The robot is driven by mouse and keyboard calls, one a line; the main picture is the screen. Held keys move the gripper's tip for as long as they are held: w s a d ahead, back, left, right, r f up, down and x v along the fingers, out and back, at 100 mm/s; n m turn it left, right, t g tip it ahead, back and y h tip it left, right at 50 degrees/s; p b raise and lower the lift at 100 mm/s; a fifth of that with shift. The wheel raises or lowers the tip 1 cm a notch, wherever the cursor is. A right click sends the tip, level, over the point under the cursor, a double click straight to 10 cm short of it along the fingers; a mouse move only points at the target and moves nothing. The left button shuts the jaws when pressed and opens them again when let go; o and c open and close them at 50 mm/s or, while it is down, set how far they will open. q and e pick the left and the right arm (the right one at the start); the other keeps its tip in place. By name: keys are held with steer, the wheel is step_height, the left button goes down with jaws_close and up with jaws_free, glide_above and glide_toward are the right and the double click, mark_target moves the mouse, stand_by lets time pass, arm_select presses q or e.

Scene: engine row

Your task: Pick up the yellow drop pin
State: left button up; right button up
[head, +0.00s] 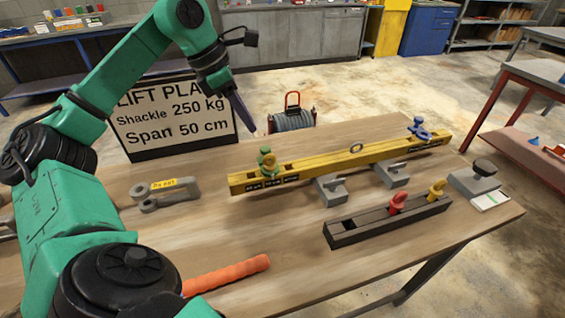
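The yellow drop pin (437,190) stands upright at the right end of a dark slotted rack (362,232) on the wooden table, its ring head up. A red pin (397,201) stands to its left in the same rack. My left gripper (251,130) hangs in the air near the sign at the back left, far to the left of the yellow pin and touching nothing visible. Its dark fingers show almost edge-on, so I cannot tell whether they are apart. My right gripper is not in view.
A yellow beam (325,162) lies behind the rack, with a green fitting (266,163) and a blue one (420,130). Grey clamps (331,189) stand in front of it. A grey shackle (165,194), an orange ribbed bar (230,274) and a sign (175,118) are at left.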

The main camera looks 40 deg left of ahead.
arm_select(q)
glide_above(269, 154)
steer(key=s+a, duration=0.2)
steer(key=s, duration=0.1)
step_height(269, 154, down, 6)
steer(key=shift+w+d+r+b, duration=0.1)
steer(key=shift+w+b, duration=0.05)
steer(key=shift+b, duration=0.15)
steer(key=x, duration=0.2)
steer(key=w+p+x, duration=0.1)
steer(key=x, duration=0.2)
steer(key=shift+d, duration=0.3)
steer(key=shift+w+f, duration=0.15)
steer(key=shift+f, duration=0.4)
steer(key=c, duration=0.4)
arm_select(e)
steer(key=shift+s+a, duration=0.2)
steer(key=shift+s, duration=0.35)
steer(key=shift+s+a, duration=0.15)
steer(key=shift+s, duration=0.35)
